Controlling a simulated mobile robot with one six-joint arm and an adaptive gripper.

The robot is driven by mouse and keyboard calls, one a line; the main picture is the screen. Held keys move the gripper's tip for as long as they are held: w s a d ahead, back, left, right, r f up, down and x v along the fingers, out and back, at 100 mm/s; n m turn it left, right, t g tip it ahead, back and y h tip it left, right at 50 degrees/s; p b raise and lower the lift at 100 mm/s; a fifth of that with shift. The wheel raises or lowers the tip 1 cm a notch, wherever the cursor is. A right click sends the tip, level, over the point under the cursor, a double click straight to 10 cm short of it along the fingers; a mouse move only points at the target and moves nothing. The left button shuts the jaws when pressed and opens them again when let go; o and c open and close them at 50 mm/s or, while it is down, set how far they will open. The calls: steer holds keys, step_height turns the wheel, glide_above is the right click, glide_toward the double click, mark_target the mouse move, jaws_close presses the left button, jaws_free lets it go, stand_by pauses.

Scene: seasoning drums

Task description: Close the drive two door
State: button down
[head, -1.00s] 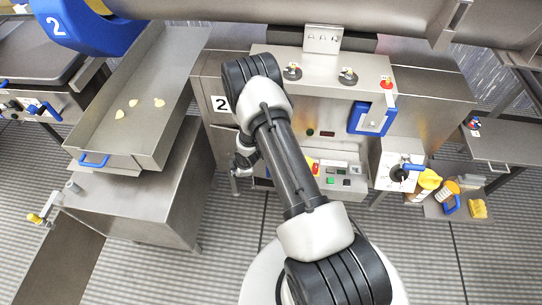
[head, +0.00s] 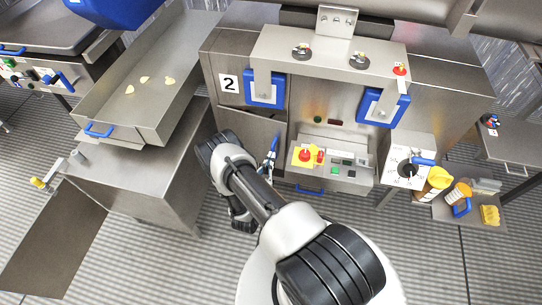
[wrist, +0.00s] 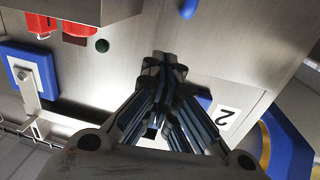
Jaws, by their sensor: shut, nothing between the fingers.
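The drive two cabinet carries a white "2" label (head: 229,83). Below it, a grey door panel (head: 248,128) sits at a slant to the cabinet front and looks ajar. A blue handle (head: 273,150) stands at its right, partly behind my arm. In the head view my arm reaches in front of the lower door, and its end hangs low, its fingers unclear. In the wrist view my gripper (wrist: 164,64) is shut and empty, fingertips together before the grey cabinet metal. The "2" label appears upside down to their right (wrist: 226,117). Contact with the door cannot be told.
A control box (head: 330,160) with a red button juts out right of my arm. A metal chute (head: 140,100) stands left. A shelf with yellow-topped bottles (head: 433,183) is at right. Open floor lies in front.

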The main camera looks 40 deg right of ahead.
mark_target(283, 131)
steer(key=b+x, duration=0.3)
steer(key=x, duration=0.9)
steer(key=shift+b, duration=0.3)
